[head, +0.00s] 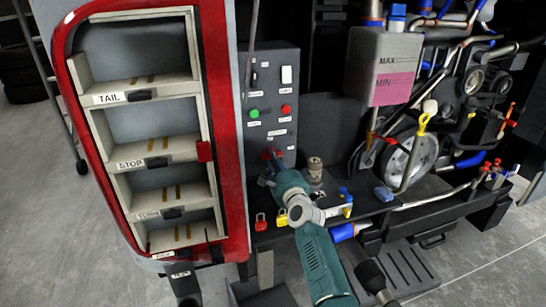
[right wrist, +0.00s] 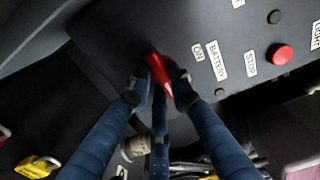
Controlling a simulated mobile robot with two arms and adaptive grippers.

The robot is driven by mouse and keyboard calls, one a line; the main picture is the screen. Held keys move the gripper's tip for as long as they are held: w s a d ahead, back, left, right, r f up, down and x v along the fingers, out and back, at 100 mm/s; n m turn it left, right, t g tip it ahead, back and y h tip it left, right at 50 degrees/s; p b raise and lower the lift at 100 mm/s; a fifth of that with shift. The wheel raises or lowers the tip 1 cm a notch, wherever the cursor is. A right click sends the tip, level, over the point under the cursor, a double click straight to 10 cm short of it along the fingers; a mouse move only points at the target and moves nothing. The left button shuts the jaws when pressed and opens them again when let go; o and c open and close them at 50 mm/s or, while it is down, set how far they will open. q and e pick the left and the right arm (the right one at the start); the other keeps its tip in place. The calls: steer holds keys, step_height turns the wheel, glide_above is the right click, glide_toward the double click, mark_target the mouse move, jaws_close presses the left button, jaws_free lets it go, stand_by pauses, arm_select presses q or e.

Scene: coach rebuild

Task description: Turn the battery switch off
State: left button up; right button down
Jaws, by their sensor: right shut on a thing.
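The battery switch's red handle (right wrist: 158,70) sits on the dark control panel (right wrist: 120,35) in the right wrist view, beside the labels ON and BATTERY. It lies slanted in that view. My right gripper (right wrist: 160,84) has its fingers on both sides of the handle and is shut on it. In the head view the right gripper (head: 272,170) is at the panel's lower part, and the switch (head: 272,154) is mostly hidden by it. I cannot tell from the handle's slant whether it points at ON. My left gripper is not in view.
A red padlock (head: 261,222), a yellow padlock (head: 281,219) and a paper cup (head: 315,169) stand near my right arm. A red-framed lamp housing (head: 236,150) is at left.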

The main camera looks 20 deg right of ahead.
steer(key=c, duration=1.6)
jaws_free()
steer(key=shift+a, duration=0.65)
steer(key=shift+a+r, duration=0.1)
steer(key=shift+a, duration=0.1)
steer(key=shift+d, duration=0.3)
steer(key=s+p, duration=0.1)
steer(key=s, duration=0.2)
steer(key=s+p, duration=0.2)
steer(key=s, duration=0.1)
steer(key=s+p, duration=0.2)
steer(key=s, duration=0.1)
steer(key=shift+d, duration=0.35)
steer(key=shift+s, duration=0.1)
